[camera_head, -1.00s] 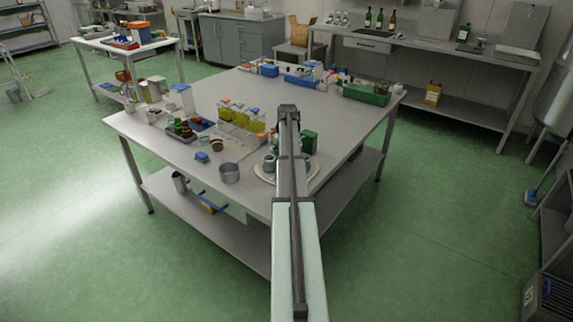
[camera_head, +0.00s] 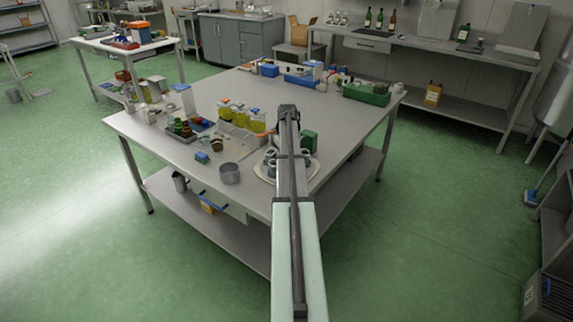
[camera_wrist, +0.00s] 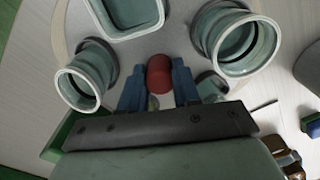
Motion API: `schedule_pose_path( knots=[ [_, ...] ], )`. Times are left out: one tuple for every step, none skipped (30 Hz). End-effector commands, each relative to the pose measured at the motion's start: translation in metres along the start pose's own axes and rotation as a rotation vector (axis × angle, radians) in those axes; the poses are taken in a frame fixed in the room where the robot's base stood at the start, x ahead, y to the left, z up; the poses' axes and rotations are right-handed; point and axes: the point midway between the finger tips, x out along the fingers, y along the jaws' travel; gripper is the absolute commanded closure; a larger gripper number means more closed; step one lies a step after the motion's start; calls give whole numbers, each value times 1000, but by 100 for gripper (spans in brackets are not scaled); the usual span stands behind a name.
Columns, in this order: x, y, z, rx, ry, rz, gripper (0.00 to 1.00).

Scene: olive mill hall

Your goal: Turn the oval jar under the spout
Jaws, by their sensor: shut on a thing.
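My gripper (camera_wrist: 158,88) has its two blue fingers closed on a red knob (camera_wrist: 159,72) at the edge of a round pale turntable (camera_wrist: 160,30). Grey-green jars stand on the turntable: a round-mouthed one (camera_wrist: 79,88) at left, a rounded-square one (camera_wrist: 125,12) at top and a wide-mouthed one (camera_wrist: 238,38) at right. I cannot tell surely which is the oval jar. In the head view the turntable (camera_head: 264,172) is partly hidden by my arm, and my gripper is hidden there. A green block (camera_head: 309,140) stands behind the jars. I cannot make out the spout.
A metal pot (camera_head: 229,173) stands left of the turntable. A green crate (camera_head: 367,95) sits at the table's far right. The right middle of the tabletop is clear.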

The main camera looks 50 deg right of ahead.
Motion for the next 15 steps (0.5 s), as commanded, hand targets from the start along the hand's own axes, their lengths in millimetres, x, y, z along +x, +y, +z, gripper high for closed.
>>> schedule_pose_path(
  knots=[
    [0, 0, 0, -47, 0, 0, 90],
    [0, 0, 0, -77, 0, 0, 90],
    [0, 0, 0, -117, 0, 0, 90],
    [0, 0, 0, -147, 0, 0, 90],
    [0, 0, 0, -177, 0, 0, 90],
    [0, 0, 0, -218, 0, 0, 90],
    [0, 0, 0, -248, 0, 0, 90],
    [0, 0, 0, -278, 0, 0, 90],
    [0, 0, 0, -318, 0, 0, 90],
    [0, 0, 0, -347, 0, 0, 90],
    [0, 0, 0, -375, 0, 0, 90],
    [0, 0, 0, -410, 0, 0, 90],
    [0, 0, 0, -433, 0, 0, 90],
    [0, 0, 0, -453, 0, 0, 90],
    [0, 0, 0, -475, 0, 0, 90]
  ],
)
